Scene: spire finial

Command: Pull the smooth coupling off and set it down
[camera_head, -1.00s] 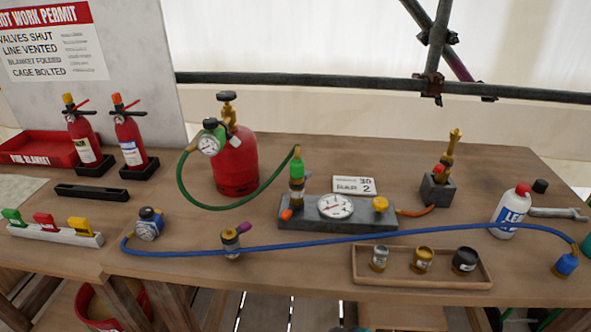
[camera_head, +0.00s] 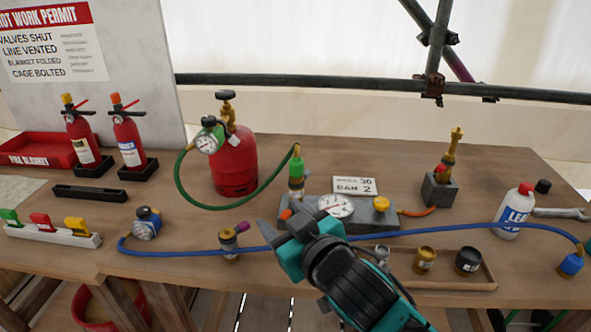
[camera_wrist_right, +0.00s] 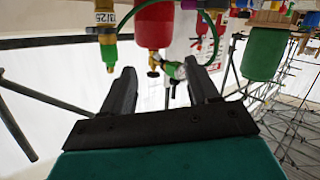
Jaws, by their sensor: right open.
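A green coupling (camera_head: 297,167) stands upright on the left end of the grey gauge block (camera_head: 380,216), with the green hose in its top; it also shows upside down in the right wrist view (camera_wrist_right: 108,52). A purple-ended coupling (camera_head: 241,228) sits on a short post at the front. A blue coupling (camera_head: 571,264) ends the blue hose at the right. I cannot tell which is the smooth one. My right gripper (camera_head: 281,228) is open and empty before the gauge block, its fingers apart in the wrist view (camera_wrist_right: 160,70). My left gripper is out of view.
A red cylinder (camera_head: 234,165) with a gauge stands behind. The blue hose (camera_head: 190,250) crosses the bench front, passing behind my right gripper. A wooden tray (camera_head: 450,281) with small pots lies at front right. A white bottle (camera_head: 514,212) stands right.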

